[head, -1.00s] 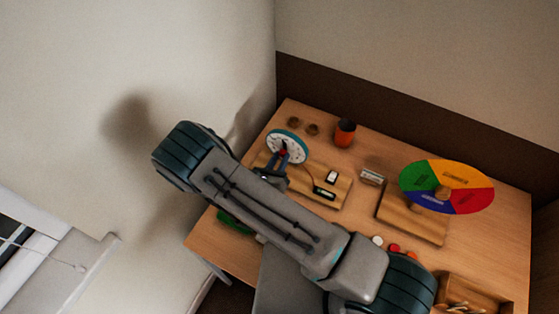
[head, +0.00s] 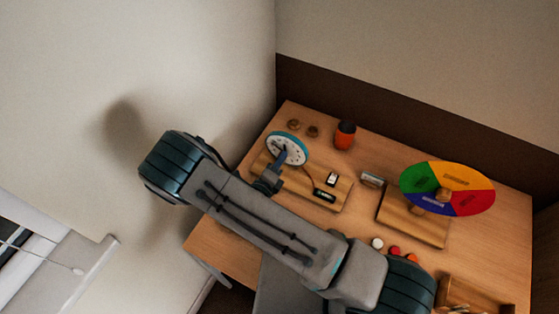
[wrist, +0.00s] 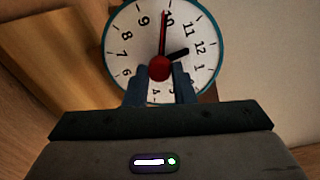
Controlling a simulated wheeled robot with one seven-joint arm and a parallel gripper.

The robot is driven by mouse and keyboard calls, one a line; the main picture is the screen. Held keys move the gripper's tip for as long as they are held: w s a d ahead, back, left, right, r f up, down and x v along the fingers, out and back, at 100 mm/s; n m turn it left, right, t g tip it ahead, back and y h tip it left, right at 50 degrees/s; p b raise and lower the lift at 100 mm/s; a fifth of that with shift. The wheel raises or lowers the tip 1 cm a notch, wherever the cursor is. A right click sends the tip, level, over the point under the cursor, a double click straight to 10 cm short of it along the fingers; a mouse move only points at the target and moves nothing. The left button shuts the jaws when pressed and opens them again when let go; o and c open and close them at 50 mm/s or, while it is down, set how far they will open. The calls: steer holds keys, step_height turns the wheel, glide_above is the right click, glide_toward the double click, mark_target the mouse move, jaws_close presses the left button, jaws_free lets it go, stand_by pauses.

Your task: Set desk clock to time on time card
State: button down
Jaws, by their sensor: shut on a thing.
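The desk clock (head: 296,147) has a white dial with a blue-green rim and stands at the back left of the table. In the wrist view its dial (wrist: 143,38) appears turned, with 10 at the top. A long red hand (wrist: 163,30) points at 10. A short black hand (wrist: 182,53) points close to 12, on the 11 side. My gripper (wrist: 160,78) is shut on the red knob (wrist: 160,67) at the dial's centre; it also shows at the dial in the head view (head: 281,154). I cannot tell which thing is the time card.
A wooden board (head: 340,201) in front of the clock bears a small white-and-black piece (head: 332,179) and a dark device (head: 325,195). An orange cup (head: 344,136) stands behind. A colour wheel (head: 447,187) and a wooden box (head: 470,291) are at the right.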

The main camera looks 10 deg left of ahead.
steer(key=n, duration=0.4)
steer(key=shift+a, duration=0.1)
steer(key=shift+n, duration=0.4)
stand_by(0.3)
steer(key=c, duration=1.2)
jaws_free()
steer(key=shift+a, duration=0.1)
steer(key=shift+s, duration=0.1)
steer(key=b+v, duration=0.3)
steer(key=v, duration=1)
steer(key=shift+s+a, duration=0.2)
steer(key=shift+a, duration=0.1)
steer(key=shift+r, duration=0.1)
